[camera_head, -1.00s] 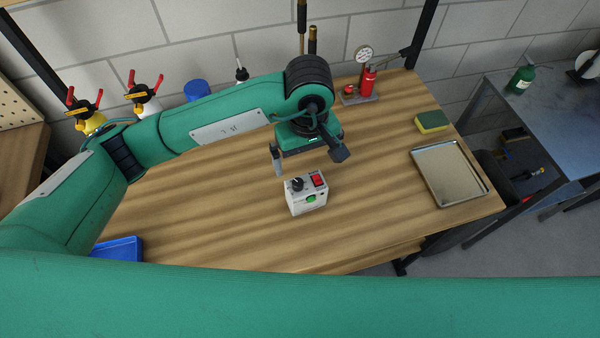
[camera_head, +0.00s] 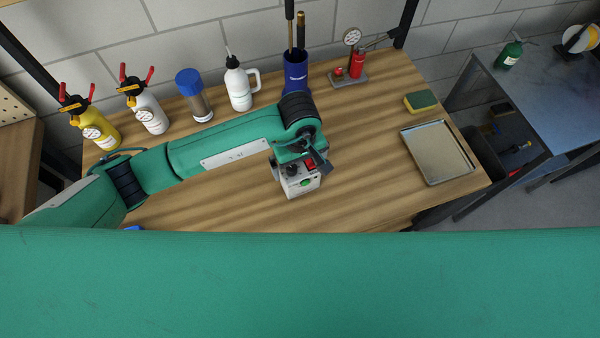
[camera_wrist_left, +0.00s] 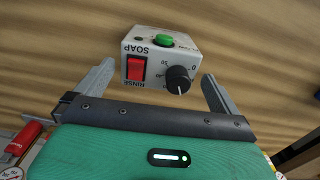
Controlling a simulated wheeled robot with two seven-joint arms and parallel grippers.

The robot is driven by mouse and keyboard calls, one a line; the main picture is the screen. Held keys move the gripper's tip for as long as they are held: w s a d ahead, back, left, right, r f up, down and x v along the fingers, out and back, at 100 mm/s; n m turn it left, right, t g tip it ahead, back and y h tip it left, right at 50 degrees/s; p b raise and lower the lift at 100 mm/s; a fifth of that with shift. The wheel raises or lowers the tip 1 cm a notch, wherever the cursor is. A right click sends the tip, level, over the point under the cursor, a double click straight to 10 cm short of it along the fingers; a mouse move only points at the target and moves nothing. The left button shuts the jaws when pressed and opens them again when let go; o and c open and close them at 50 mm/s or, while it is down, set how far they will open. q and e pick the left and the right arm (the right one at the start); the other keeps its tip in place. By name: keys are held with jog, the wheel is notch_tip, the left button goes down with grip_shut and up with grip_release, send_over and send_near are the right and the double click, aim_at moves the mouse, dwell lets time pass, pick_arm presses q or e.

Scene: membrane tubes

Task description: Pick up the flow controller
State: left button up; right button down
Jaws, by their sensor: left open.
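The flow controller (camera_head: 299,186) is a small white box on the wooden table, with a black knob, a red switch and a green button. It also shows in the left wrist view (camera_wrist_left: 150,47), with the words SOAP and RINSE on it. In the left wrist view the two fingers (camera_wrist_left: 154,88) stand on either side of the box, with a gap at each side. My right gripper is not in view.
On the table (camera_head: 370,180) stand a yellow bottle (camera_head: 97,128), white bottles, a jar with a blue lid (camera_head: 195,97), a blue cup (camera_head: 296,78) and a red gauge device (camera_head: 356,66). A sponge (camera_head: 420,101) and metal tray (camera_head: 438,152) lie at the right.

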aim_at(300, 168)
pick_arm(q)
jog(key=shift+f+p, duration=0.55)
jog(key=shift+f, duration=1.05)
jog(key=c, duration=0.9)
jog(key=shift+c, duration=0.5)
jog(key=shift+r, duration=0.1)
